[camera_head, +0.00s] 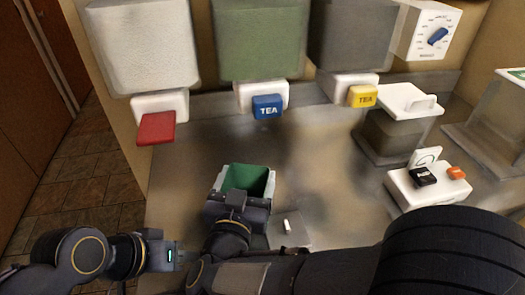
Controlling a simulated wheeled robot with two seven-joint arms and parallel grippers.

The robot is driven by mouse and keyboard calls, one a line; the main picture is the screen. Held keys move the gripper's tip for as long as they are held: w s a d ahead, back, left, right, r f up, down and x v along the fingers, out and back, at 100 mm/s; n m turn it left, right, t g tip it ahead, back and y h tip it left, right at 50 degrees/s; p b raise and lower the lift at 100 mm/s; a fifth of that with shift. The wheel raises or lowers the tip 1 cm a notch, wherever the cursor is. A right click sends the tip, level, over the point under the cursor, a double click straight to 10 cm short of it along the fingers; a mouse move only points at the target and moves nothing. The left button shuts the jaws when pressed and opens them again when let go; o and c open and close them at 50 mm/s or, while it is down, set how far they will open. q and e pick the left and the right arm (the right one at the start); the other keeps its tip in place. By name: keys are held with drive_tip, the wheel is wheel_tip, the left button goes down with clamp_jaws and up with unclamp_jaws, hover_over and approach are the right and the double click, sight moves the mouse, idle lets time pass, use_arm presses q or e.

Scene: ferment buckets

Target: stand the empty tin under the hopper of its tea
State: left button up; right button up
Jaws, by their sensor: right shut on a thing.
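An open-topped tin (246,180) with a green inside is held in my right gripper (243,188), whose fingers lie on its two sides. It is in front of the middle hopper. Three hoppers hang at the back: a white one (143,45) with a red lever (156,128), a green one (260,38) with a blue lever (267,106) marked TEA, and a dark grey one (350,35) with a yellow lever (362,96) marked TEA. My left gripper (172,256) is low at the left, away from the tin; its jaw gap cannot be made out.
A dark container with a white handled lid (408,99) stands at right. In front is a white device (428,187) with black and orange parts. A dial box (425,32) is at the upper right. The counter (185,175) left of the tin is clear.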

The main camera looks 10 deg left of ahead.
use_arm(q)
drive_tip(key=shift+r+p, duration=0.65)
drive_tip(key=shift+r, duration=0.15)
use_arm(e)
drive_tip(key=w+f, duration=0.1)
drive_tip(key=w, duration=0.6)
drive_tip(key=w+f, duration=0.2)
drive_tip(key=w, duration=0.6)
drive_tip(key=shift+w+f, duration=0.2)
drive_tip(key=shift+f, duration=0.05)
use_arm(q)
drive_tip(key=shift+f, duration=0.2)
use_arm(e)
drive_tip(key=shift+f, duration=0.25)
drive_tip(key=o, duration=1.4)
drive_tip(key=shift+r, duration=0.1)
drive_tip(key=shift+o, duration=0.2)
use_arm(q)
drive_tip(key=shift+r, duration=0.1)
